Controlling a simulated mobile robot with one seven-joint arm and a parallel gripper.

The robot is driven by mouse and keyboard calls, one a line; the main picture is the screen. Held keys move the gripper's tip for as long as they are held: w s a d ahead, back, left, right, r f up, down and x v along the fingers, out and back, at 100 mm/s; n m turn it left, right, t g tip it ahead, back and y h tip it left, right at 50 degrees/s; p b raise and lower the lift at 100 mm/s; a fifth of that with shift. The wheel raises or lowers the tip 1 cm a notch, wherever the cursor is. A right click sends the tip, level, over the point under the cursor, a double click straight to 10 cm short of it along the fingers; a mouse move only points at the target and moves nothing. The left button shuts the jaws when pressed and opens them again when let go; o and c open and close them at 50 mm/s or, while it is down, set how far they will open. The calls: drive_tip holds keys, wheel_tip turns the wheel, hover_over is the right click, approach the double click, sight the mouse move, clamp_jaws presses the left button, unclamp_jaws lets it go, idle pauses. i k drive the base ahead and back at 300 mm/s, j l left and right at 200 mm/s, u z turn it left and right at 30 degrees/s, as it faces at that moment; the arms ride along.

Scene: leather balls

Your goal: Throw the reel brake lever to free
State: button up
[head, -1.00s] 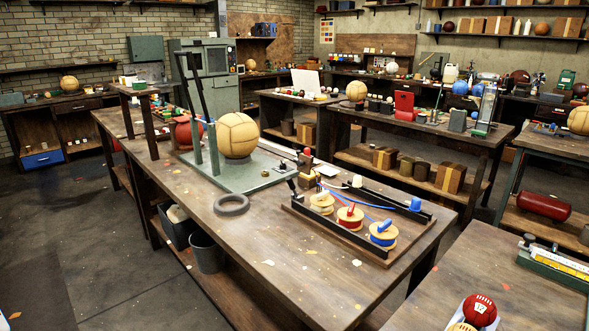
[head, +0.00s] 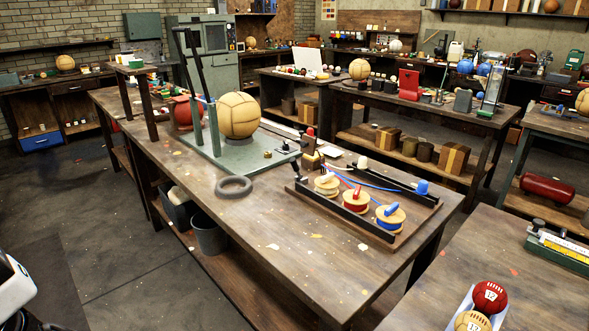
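The reel board (head: 400,238) lies on the middle workbench. It carries a cream reel (head: 326,185), a red reel (head: 356,199) and a blue reel (head: 390,217) in a row between two black bars. A small dark lever-like part (head: 296,168) stands at the left end of the front bar. I cannot tell for sure that it is the brake lever, or which setting it is in. A white and black part, probably of my own arm, shows at the lower left edge, well away from the board. No gripper fingers are visible.
The workbench (head: 270,262) is bare in front of the board. A dark ring (head: 234,186) and a green press base (head: 215,160) with a large tan ball (head: 239,115) sit left of it. Another bench (head: 510,275) stands at the right. Open floor lies left.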

sight(293, 164)
drive_tip(key=i+j+u, duration=0.25)
drive_tip(key=i+j, duration=0.5)
